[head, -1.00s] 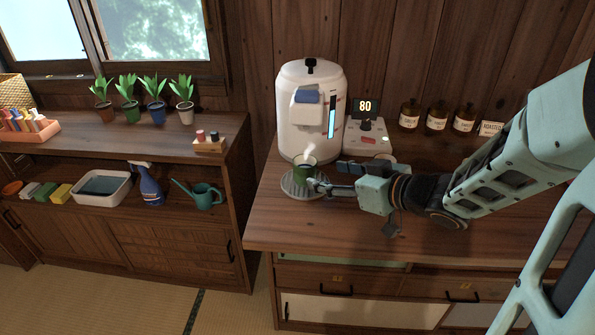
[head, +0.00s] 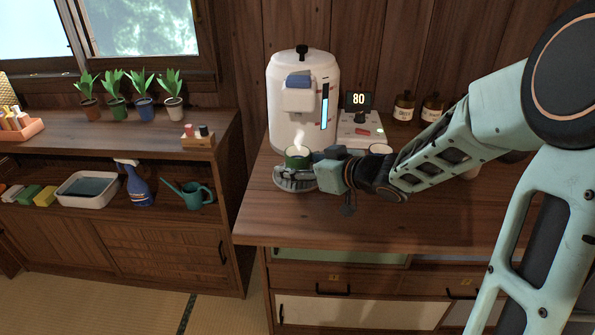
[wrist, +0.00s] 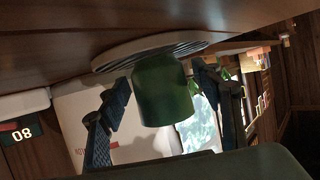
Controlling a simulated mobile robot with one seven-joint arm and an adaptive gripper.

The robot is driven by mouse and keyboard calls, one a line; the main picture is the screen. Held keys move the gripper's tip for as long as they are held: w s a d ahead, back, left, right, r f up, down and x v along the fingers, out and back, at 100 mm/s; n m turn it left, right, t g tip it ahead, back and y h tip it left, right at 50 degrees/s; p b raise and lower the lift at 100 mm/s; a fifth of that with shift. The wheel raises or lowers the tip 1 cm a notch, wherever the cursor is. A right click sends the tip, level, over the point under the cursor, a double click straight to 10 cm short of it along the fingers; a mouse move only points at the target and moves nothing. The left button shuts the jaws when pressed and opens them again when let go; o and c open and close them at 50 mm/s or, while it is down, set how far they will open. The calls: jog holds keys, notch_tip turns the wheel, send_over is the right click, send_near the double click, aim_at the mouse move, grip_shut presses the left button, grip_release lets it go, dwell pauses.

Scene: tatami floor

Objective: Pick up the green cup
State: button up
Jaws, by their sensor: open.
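The green cup (head: 296,156) stands upright below the white dispenser's spout, on a round grey drip tray (head: 290,185). Pale steam rises above it. My gripper (head: 306,170) is at the cup's front right in the head view, and its fingers hide part of the cup's lower side. In the wrist view, which is turned over, the green cup (wrist: 163,95) lies between my two dark, spread fingers. A gap shows between the left finger and the cup; the right finger is close beside it. My gripper is open.
The white dispenser (head: 303,100) stands close behind the cup. A scale-like unit with an "80" display (head: 358,99) and brown jars (head: 404,108) are to its right. The wooden counter (head: 285,222) is clear in front. A lower shelf with plants (head: 130,95) stands left.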

jog(key=shift+a, duration=0.1)
jog(key=shift+w, duration=0.1)
jog(key=c, duration=1.5)
jog(key=shift+r+p, duration=0.35)
